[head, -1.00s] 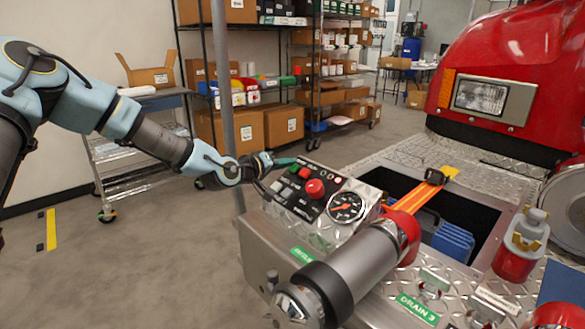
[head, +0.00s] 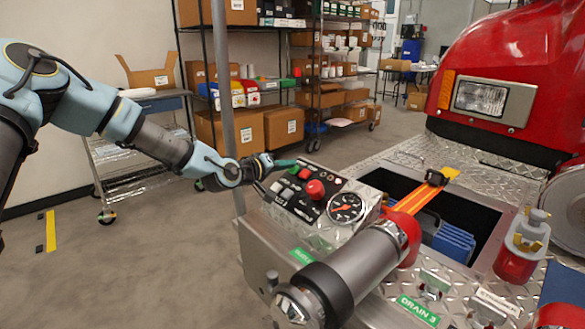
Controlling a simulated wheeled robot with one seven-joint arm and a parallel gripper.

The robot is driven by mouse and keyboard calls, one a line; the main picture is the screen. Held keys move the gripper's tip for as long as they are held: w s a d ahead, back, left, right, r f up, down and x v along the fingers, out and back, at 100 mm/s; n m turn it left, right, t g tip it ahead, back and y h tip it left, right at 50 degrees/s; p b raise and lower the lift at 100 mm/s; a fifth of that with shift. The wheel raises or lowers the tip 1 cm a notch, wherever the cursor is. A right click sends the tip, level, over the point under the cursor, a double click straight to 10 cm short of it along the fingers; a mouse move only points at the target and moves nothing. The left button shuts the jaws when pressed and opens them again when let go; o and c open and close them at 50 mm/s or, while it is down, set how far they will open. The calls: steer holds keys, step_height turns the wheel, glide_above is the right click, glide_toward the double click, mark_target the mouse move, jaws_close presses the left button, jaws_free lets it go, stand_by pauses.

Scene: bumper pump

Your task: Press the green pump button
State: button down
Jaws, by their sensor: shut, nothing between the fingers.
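The black pump control panel (head: 310,197) sits on the sloped top of the metal bumper box. A small green button (head: 294,170) shows at its far left edge, partly hidden by my gripper. My gripper (head: 287,162) is shut and empty, with its dark teal tips right at that button. I cannot tell whether the tips touch it or hover just above. A red square button (head: 304,173) and a large red knob (head: 315,189) are to the right of the green one.
A round gauge (head: 346,207) is at the panel's right. A large grey nozzle (head: 350,275) lies in front of the panel. Shelves (head: 330,100) and a cart (head: 135,160) stand behind. Open floor is at the left.

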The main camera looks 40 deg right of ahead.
steer(key=shift+a+r, duration=0.4)
steer(key=shift+r, duration=0.25)
steer(key=shift+r+p, duration=0.1)
steer(key=shift+p, duration=0.25)
steer(key=a+r+p, duration=0.1)
steer(key=r, duration=0.1)
steer(key=a+r+p, duration=0.1)
steer(key=r, duration=0.1)
steer(key=shift+w+a+p, duration=0.1)
steer(key=shift+a+p, duration=0.2)
steer(key=shift+p, duration=0.05)
stand_by(0.4)
